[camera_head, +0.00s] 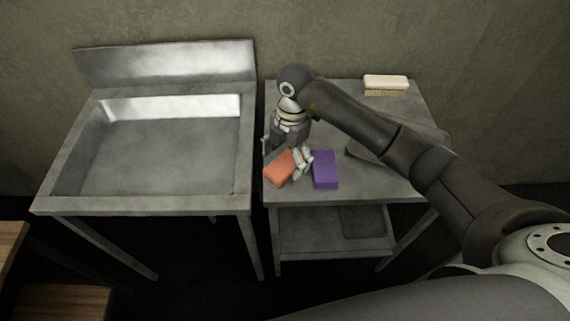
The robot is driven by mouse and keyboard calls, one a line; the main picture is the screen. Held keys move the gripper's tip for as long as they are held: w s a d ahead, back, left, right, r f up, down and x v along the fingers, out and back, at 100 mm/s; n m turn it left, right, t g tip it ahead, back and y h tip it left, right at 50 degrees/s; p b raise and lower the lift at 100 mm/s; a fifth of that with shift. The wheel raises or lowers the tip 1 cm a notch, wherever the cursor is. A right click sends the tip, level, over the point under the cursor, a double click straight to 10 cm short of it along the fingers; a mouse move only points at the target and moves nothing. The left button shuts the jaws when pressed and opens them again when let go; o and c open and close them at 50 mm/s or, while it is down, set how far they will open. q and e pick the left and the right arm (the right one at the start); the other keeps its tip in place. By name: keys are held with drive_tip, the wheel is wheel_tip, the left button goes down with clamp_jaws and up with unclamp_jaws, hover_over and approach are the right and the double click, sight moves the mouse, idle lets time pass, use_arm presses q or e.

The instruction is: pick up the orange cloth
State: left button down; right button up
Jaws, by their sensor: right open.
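The orange cloth (279,170) is a small folded block near the front left corner of the metal table (343,191). My right gripper (285,158) points down over it, its fingers spread to either side of the cloth. The gripper is open; I cannot tell whether its fingers touch the cloth. The cloth's far side is partly hidden behind the gripper. My left gripper is not in view.
A purple folded cloth (325,169) lies just right of the orange one. A brush (386,84) sits at the back of the table. A tray (366,154) lies under my right arm. A metal sink (150,155) stands left, across a narrow gap.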

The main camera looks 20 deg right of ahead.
drive_tip(key=shift+a+f, duration=0.1)
drive_tip(key=shift+f, duration=1.2)
drive_tip(key=c, duration=1.2)
drive_tip(key=shift+r, duration=0.2)
drive_tip(key=shift+r, duration=0.3)
wheel_tip(320, 180, up, 2)
drive_tip(key=shift+r+b, duration=0.1)
drive_tip(key=shift+b, duration=0.55)
drive_tip(key=s+a+r+b, duration=0.1)
drive_tip(key=s+a+r, duration=0.2)
drive_tip(key=s+r, duration=0.7)
drive_tip(key=s, duration=0.3)
drive_tip(key=shift+s+a, duration=0.3)
drive_tip(key=shift+a, duration=0.1)
